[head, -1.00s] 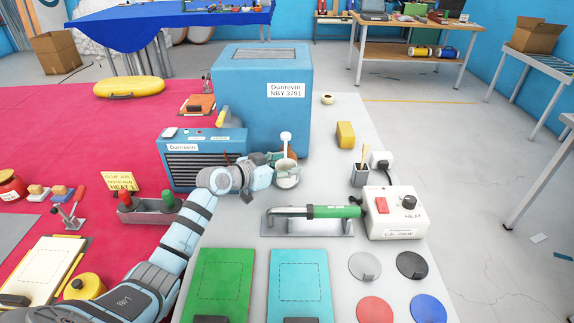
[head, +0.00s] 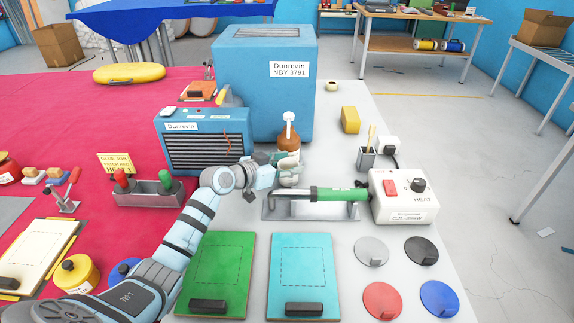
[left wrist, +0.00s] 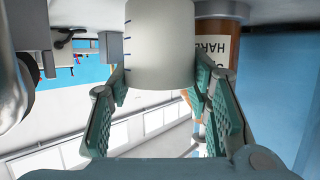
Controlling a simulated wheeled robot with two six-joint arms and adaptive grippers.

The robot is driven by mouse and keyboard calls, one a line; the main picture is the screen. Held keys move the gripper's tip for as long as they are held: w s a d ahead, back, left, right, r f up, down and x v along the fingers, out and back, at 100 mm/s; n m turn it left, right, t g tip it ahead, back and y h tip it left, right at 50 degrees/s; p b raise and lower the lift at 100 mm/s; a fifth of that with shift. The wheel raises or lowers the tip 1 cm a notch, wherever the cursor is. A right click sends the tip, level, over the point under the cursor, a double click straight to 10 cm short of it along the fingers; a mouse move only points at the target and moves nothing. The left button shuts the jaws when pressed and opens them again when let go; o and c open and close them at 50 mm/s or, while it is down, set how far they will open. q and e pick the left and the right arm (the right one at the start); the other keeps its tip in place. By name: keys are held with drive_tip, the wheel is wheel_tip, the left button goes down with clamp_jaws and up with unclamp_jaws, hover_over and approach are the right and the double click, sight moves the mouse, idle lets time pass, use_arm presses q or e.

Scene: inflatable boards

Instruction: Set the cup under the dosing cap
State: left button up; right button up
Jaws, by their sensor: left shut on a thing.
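My left gripper (head: 278,174) is shut on a pale cup (head: 291,178), also seen in the left wrist view (left wrist: 160,45) with blue marks on its side and a finger on either side. A brown bottle (head: 289,142) with a white dosing cap (head: 289,117) stands just behind the cup in the head view; the cup and gripper hide its lower part. The bottle's labelled side (left wrist: 216,48) shows right beside the cup in the wrist view. I cannot tell whether the cup touches the bench or the bottle. My right gripper is not in view.
A blue box (head: 265,90) marked Dunrevin stands behind the bottle, and a blue grilled unit (head: 203,148) stands to the left. A green-handled tool (head: 335,194) on a metal tray is close in front of the cup. A heater box (head: 402,198) is at the right.

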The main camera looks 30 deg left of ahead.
use_arm(q)
drive_tip(key=shift+s+f+b, duration=0.1)
drive_tip(key=shift+f+b, duration=0.4)
drive_tip(key=shift+f, duration=0.15)
drive_tip(key=o, duration=1.2)
drive_tip(key=shift+o, duration=0.2)
